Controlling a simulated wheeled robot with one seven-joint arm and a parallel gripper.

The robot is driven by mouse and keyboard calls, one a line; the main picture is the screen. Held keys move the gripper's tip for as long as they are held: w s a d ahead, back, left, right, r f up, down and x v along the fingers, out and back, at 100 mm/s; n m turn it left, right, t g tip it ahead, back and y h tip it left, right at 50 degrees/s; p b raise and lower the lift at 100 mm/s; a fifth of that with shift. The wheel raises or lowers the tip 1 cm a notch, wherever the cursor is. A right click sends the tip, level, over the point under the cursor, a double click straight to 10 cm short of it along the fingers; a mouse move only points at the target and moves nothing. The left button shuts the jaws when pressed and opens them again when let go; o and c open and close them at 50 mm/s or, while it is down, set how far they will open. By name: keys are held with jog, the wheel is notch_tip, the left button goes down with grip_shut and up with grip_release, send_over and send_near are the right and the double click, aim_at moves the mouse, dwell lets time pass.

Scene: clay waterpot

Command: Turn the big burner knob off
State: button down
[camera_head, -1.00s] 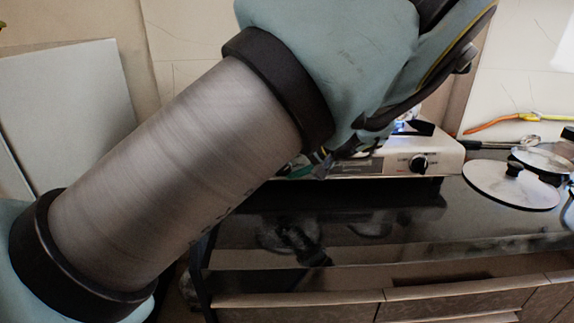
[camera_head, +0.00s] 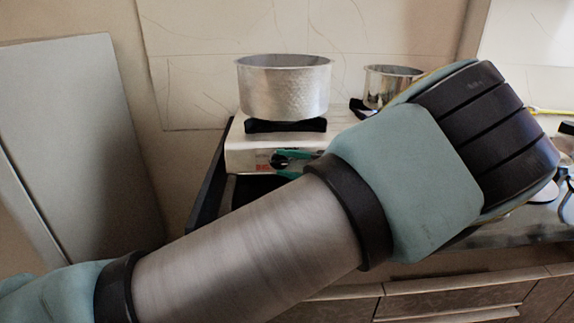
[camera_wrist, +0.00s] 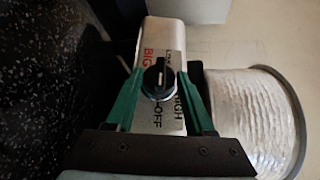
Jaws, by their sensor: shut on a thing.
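The big burner knob (camera_wrist: 158,78) is a round black dial with a white pointer mark. In the wrist view it sits on the pale stove panel (camera_wrist: 166,37), beside printed words reading BIG, HIGH and OFF. My gripper (camera_wrist: 164,74) has its green fingers on either side of the knob and is shut on it. In the head view my gripper (camera_head: 293,161) is at the front left of the stove (camera_head: 240,152), where its fingers partly cover the knob.
A silver pot (camera_head: 284,88) stands on the left burner, and its side (camera_wrist: 255,115) shows in the wrist view. A smaller metal pan (camera_head: 392,85) is at the right. My arm hides the stove's right half. Pot lids (camera_head: 540,192) lie at the far right.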

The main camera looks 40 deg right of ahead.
dwell(0.4)
jog(key=shift+c, duration=1.4)
grip_release()
jog(key=b+v, duration=0.2)
jog(key=v, duration=0.8)
jog(key=shift+s, duration=0.4)
jog(key=shift+d+f, duration=0.1)
